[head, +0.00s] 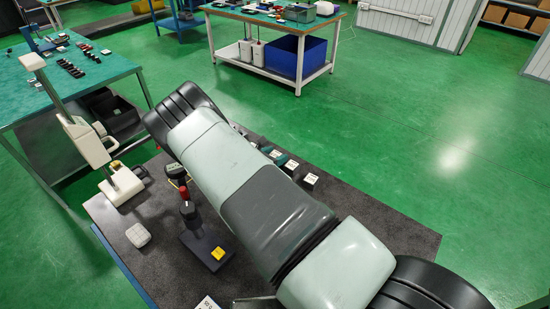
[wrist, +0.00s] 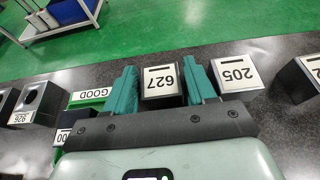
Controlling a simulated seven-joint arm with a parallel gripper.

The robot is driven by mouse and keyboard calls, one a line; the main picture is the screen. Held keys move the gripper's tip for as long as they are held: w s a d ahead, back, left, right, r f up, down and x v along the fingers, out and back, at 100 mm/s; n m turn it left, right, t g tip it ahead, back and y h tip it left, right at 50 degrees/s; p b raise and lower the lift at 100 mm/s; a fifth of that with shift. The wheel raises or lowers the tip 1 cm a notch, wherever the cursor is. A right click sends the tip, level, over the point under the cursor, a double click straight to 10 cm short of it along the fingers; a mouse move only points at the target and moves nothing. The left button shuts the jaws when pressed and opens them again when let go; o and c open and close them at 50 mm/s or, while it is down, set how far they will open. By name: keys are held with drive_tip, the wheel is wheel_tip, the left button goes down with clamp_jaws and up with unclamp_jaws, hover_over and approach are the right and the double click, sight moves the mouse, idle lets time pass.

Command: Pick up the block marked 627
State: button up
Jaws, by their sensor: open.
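The block marked 627 (wrist: 163,84) is dark with a white label and a slot mark, and stands on the dark table top in the wrist view. My gripper (wrist: 160,70) is open, with one teal finger on each side of this block. Both fingers are very close to its sides; I cannot tell if they touch it. The near part of the block is hidden behind the gripper body. In the head view my arm hides most of the gripper, and small white-topped blocks (head: 311,179) show just past the arm.
The block marked 205 (wrist: 238,74) stands close beside the right finger. A green piece marked GOOD (wrist: 91,94) lies left of the left finger. A block marked 926 (wrist: 38,102) is farther left. The dark table (head: 395,232) is clear at its right end in the head view.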

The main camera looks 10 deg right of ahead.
drive_tip(key=shift+w+d+f, duration=0.1)
drive_tip(key=shift+w, duration=0.05)
drive_tip(key=c, duration=0.9)
clamp_jaws()
